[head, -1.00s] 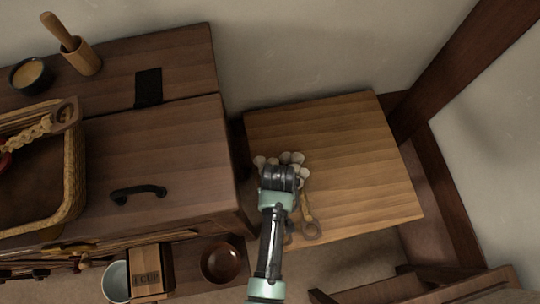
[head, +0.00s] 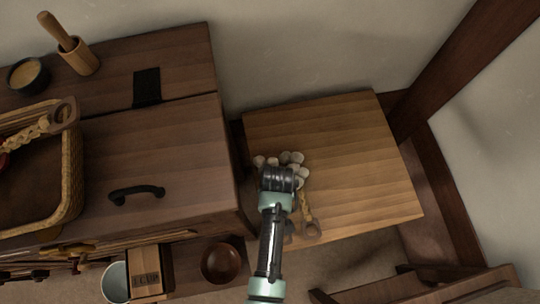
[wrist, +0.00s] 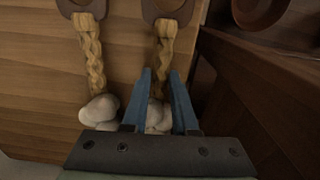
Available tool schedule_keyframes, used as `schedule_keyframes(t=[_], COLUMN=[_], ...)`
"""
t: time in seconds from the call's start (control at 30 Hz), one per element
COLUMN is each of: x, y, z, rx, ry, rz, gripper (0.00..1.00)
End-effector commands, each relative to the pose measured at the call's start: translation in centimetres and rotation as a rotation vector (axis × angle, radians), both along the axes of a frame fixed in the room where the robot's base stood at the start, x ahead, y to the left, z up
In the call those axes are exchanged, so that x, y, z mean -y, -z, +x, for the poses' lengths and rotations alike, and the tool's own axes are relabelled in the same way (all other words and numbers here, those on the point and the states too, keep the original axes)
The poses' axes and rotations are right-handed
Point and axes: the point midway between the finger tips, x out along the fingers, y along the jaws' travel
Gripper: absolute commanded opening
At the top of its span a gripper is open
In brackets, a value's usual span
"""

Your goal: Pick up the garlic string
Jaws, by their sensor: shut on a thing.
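Two garlic strings lie side by side on a small wooden table, each with white bulbs, a pale braid and a wooden ring. In the wrist view my gripper (wrist: 160,88) has its blue fingers shut on the braid of the right-hand garlic string (wrist: 165,48), just above its bulbs. The other garlic string (wrist: 91,58) lies to the left, apart from the fingers. In the head view that other string's braid (head: 307,204) shows right of my arm, and the held string is mostly hidden under my arm. The fingertips are hidden there.
The small table (head: 350,150) is clear to the right. A dark wooden chest (head: 170,150) with a black handle stands close on its left. On the chest is a woven basket (head: 72,185) holding another braided string with a ring (head: 64,113). A brown bowl (head: 221,263) sits low beside the table.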

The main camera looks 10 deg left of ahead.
Motion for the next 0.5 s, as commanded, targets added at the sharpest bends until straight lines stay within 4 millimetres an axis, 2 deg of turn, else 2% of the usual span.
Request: schedule_keyframes(t=[0.13,0.23,0.5], x=[0.0,0.0,0.0], y=[-0.1,-1.0,-6.2], z=[0.1,0.1,0.1], rx=[0.002,0.004,0.005], ry=[0.0,0.0,-0.001], rz=[0.0,0.0,0.0], gripper=[0.0,0.0,0.0])
